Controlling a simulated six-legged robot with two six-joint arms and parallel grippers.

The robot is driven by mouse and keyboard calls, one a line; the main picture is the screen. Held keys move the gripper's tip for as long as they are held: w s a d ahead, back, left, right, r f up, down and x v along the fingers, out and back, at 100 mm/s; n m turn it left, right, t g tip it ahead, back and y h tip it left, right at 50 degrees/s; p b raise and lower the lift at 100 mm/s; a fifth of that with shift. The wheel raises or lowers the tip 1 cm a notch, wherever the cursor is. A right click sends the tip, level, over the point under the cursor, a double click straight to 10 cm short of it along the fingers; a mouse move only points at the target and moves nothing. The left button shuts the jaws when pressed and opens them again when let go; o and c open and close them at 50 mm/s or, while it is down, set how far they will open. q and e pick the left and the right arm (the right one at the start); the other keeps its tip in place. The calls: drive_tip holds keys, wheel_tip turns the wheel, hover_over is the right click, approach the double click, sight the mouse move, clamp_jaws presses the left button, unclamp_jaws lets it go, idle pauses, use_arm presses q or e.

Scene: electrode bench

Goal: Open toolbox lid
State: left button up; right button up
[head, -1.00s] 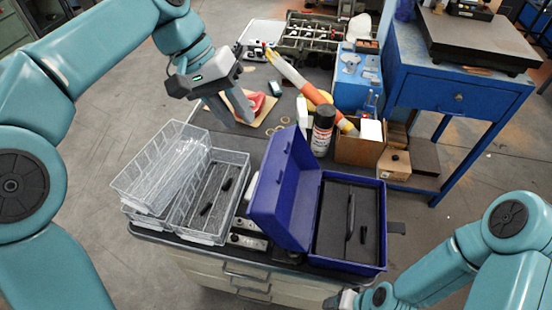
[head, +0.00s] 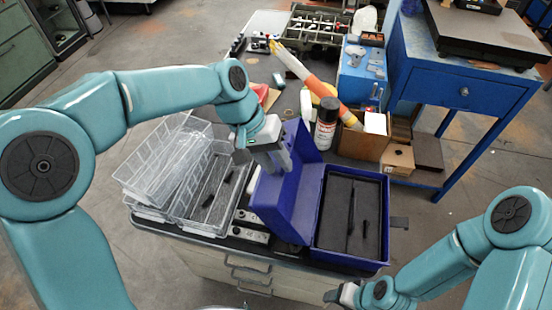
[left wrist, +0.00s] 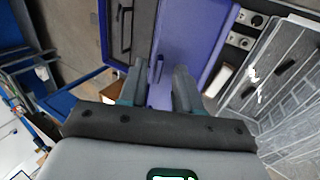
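The blue toolbox (head: 345,259) stands at the front of the bench with its inside open to view. Its lid (head: 279,207) stands up on the left side, leaning left. A grey insert with dark slim tools lies in the box. My left gripper (head: 275,163) is at the lid's upper left part; in the left wrist view its fingers (left wrist: 158,88) are apart, with the purple-blue lid (left wrist: 187,40) beyond them. Whether they touch the lid I cannot tell. My right gripper (head: 342,295) is low at the front edge; its fingers are not clear.
Clear wire-like baskets (head: 162,160) stand left of the toolbox, with dark pieces inside. A blue table (head: 460,92) stands at right.

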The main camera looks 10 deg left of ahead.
use_arm(q)
drive_tip(key=shift+s+d, duration=0.1)
drive_tip(key=shift+d, duration=0.1)
drive_tip(key=shift+a, duration=0.1)
clamp_jaws()
idle(1.2)
